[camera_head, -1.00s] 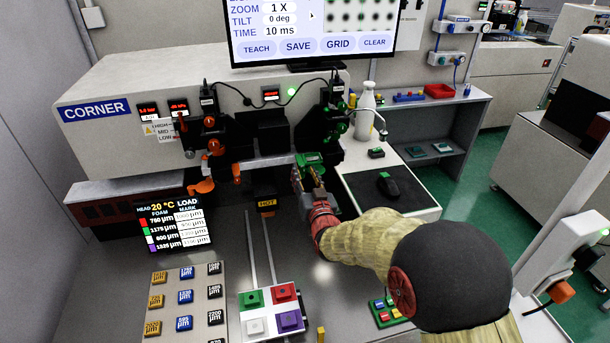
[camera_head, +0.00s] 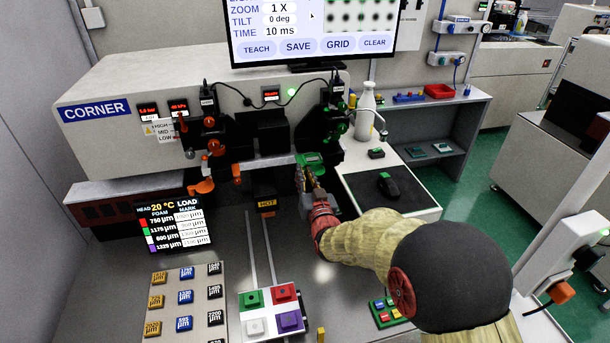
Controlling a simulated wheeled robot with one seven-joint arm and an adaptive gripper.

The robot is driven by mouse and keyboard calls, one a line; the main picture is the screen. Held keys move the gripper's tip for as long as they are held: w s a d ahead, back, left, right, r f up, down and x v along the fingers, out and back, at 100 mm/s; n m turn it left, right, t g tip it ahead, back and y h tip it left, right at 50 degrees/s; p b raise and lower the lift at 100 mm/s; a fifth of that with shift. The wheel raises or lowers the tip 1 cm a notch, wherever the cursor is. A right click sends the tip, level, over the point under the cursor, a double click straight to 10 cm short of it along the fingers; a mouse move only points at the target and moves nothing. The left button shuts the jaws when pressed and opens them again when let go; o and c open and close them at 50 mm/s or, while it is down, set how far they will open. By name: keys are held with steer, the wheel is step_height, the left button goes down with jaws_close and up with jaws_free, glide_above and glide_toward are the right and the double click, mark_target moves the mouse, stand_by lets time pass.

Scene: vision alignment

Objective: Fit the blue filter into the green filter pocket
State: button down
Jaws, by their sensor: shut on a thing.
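The green filter pocket (camera_head: 310,159) is the small green holder on the right-hand black camera unit, below the monitor. My gripper (camera_head: 304,168) is right at its front edge, with the fingers pointing up and away from me. The fingers are shut on a small piece, taken as the blue filter. The piece is hidden by the fingers and too small to make out, so its tilt and how far it sits in the pocket cannot be told.
An orange holder (camera_head: 201,187) hangs from the left camera unit. A tray of labelled tiles (camera_head: 228,268) and a coloured four-block plate (camera_head: 253,312) lie in front.

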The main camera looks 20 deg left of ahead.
steer(key=shift+a, duration=0.1)
steer(key=shift+s+a+b, duration=0.2)
steer(key=shift+b, duration=0.4)
steer(key=c, duration=1.7)
jaws_free()
steer(key=shift+a, duration=0.1)
steer(key=shift+s, duration=0.1)
steer(key=shift+v, duration=5.95)
